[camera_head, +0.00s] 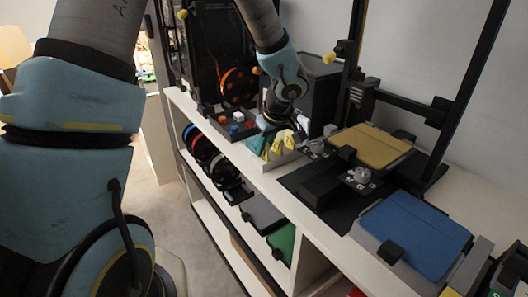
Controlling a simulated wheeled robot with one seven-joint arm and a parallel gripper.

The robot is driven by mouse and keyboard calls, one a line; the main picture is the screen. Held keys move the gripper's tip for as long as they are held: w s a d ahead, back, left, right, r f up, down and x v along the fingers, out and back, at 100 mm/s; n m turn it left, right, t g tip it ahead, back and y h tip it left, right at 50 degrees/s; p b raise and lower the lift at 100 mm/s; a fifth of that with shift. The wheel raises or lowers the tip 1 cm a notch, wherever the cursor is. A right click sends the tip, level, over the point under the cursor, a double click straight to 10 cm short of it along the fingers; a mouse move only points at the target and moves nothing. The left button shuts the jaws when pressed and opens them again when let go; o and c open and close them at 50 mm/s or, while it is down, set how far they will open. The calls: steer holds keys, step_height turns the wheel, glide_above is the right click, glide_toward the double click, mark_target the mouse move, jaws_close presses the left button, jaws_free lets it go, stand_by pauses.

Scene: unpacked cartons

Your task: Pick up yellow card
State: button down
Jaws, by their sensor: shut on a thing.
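My gripper (279,130) reaches down over a small white tray (277,163) on the white shelf top, near the middle of the view. Yellow pieces (277,146) stand upright close together at the tray, right below my gripper. My gripper is shut on a yellow card among them; the exact contact is small and partly hidden by the dark fingers. Teal pieces (256,143) stand just left of the yellow ones. I cannot tell whether the held card is clear of the tray.
A dark tray with small blocks (234,125) lies to the left. A printer with a tan-yellow plate (369,146) stands to the right, with its upright frame. A blue plate (414,232) lies nearer. Black boxes (316,90) stand behind.

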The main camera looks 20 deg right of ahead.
step_height(320, 180, up, 10)
steer(key=shift+b, duration=0.75)
